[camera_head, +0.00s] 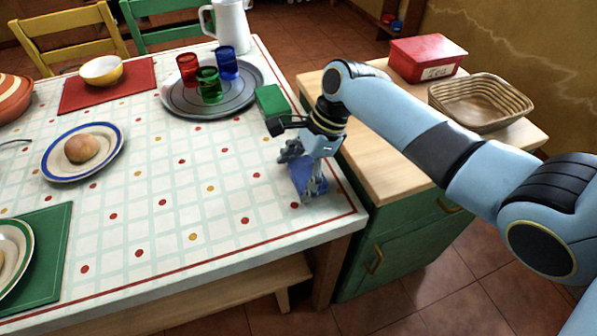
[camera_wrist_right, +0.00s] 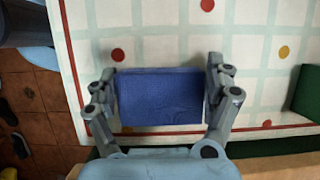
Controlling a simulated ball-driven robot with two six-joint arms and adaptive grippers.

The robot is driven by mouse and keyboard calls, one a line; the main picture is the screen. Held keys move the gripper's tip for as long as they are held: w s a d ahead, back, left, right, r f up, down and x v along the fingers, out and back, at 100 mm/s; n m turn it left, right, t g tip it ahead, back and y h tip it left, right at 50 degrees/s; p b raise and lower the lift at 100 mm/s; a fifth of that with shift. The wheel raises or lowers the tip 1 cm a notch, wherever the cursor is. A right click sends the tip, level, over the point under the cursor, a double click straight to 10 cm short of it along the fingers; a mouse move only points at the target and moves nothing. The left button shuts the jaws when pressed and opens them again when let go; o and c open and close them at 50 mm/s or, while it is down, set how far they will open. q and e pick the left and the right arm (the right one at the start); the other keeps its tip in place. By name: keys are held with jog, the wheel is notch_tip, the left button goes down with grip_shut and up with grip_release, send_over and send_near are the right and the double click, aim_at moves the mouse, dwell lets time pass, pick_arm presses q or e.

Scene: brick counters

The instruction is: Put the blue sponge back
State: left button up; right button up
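The blue sponge (camera_wrist_right: 160,97) is a plain blue block between the fingers of my right gripper (camera_wrist_right: 162,92) in the right wrist view, with a finger against each short side. In the head view, my right gripper (camera_head: 304,183) points down over the right edge of the white dotted table (camera_head: 215,200). There the sponge (camera_head: 301,173) shows only partly, behind the fingers. I cannot tell whether it touches the tabletop. My left gripper is in neither view.
A green block (camera_head: 271,100) lies close by my right wrist. A round tray (camera_head: 180,102) holds red, green and blue cups. Right of the table, a wooden-topped green cabinet (camera_head: 385,160) bears a red tin (camera_head: 427,57) and a wicker basket (camera_head: 480,101). The table's front middle is clear.

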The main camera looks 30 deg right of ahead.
jog(key=shift+o, duration=1.2)
jog(key=shift+r, duration=0.1)
jog(key=p+v, duration=0.2)
jog(key=v, duration=1)
